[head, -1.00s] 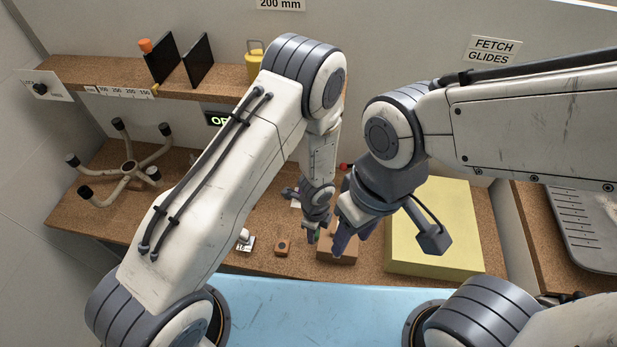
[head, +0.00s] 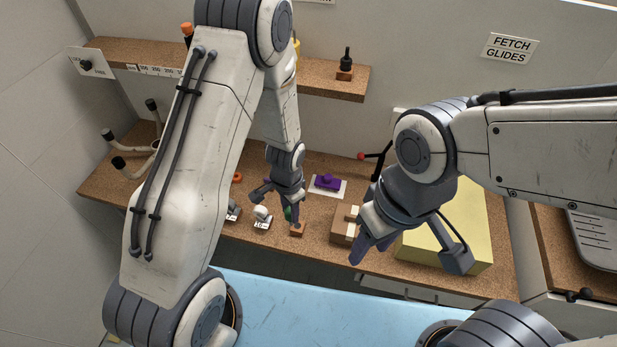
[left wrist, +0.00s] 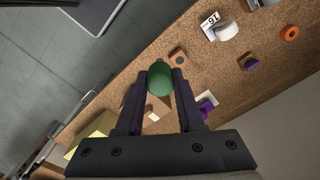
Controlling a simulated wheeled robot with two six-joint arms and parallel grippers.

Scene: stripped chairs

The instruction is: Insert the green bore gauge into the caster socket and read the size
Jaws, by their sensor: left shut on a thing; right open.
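My left gripper (head: 288,212) is shut on the green bore gauge (head: 288,214). In the left wrist view the rounded green gauge (left wrist: 160,78) sits between the two dark fingertips (left wrist: 161,84). In the head view the gauge is over or just behind a small brown block (head: 297,229); I cannot tell if they touch. In the left wrist view this block (left wrist: 178,55) shows a dark round mark on top. A chair base (head: 135,160) with dark-capped legs stands at the left, partly hidden by my left arm; no caster socket is clearly visible. My right gripper (head: 371,243) is open and empty.
A white piece with a number label (head: 262,217) stands left of the small block. A purple piece (head: 327,182) lies on a white card. A wooden block (head: 344,227) and a large yellow block (head: 470,220) are to the right. A shelf (head: 325,80) runs behind.

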